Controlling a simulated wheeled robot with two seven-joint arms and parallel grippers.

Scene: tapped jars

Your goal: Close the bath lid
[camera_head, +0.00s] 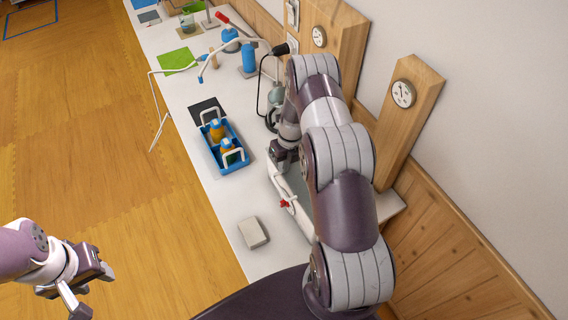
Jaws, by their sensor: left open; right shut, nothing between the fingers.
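The bath (283,190), a white box with a small red tap on its front, stands on the bench and is largely hidden behind my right arm. A greyish surface shows between its front wall and the arm; I cannot tell how far its lid is open. My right gripper (279,160) is shut and empty at the far end of the bath, pointing down; whether it touches the bath or lid is unclear. My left gripper (94,290) is open and empty over the floor, at the lower left, far from the bath.
A blue caddy (233,163) with orange-brown bottles stands left of the bath. A pale block (253,233) lies near the bench's front edge. Blue bottles, a green mat (177,60) and tubing stand farther back. Wooden panels with dials line the wall on the right.

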